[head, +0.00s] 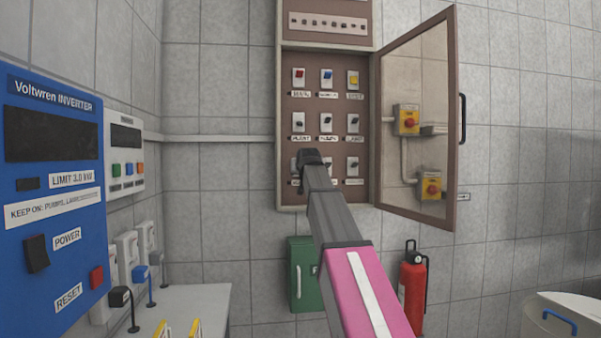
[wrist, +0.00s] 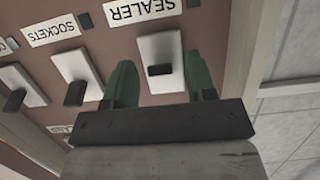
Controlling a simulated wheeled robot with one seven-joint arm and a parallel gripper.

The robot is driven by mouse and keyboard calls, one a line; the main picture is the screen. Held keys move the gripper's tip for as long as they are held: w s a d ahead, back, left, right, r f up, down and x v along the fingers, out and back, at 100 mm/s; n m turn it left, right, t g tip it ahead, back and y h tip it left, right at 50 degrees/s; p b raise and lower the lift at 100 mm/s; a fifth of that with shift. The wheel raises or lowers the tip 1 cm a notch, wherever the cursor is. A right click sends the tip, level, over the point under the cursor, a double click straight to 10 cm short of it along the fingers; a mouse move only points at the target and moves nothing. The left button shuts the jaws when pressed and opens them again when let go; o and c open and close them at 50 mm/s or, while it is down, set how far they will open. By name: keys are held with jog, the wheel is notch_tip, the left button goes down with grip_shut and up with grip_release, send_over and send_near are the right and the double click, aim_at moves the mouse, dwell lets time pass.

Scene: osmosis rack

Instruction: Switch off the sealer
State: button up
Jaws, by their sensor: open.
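The "SEALER" label (wrist: 142,10) shows at the top of the wrist view. Contact cannot be told. In the head view my gripper (head: 310,157) covers part of the bottom row.
The brown switch cabinet (head: 287,75) has its glazed door (head: 447,120) open to the right. A "SOCKETS" label (wrist: 54,30) and neighbouring switches lie left in the wrist view. A blue inverter (head: 60,130) stands left; a green box (head: 300,275) and fire extinguisher (head: 413,285) are below.

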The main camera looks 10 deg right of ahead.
jog(key=v, duration=1)
jog(key=shift+s, duration=0.35)
jog(key=shift+r, duration=0.1)
jog(key=s+f+g, duration=0.2)
jog(key=f+g, duration=0.2)
jog(key=f, duration=1.7)
jog(key=s+f+g, duration=0.2)
jog(key=f+g, duration=0.1)
jog(key=f, duration=1.8)
jog(key=s+f+g, duration=0.3)
jog(key=s+f, duration=0.8)
jog(key=f, duration=0.4)
jog(key=s+f+g, duration=0.4)
jog(key=s+f, duration=0.7)
jog(key=f, duration=0.4)
jog(key=shift+g, duration=0.3)
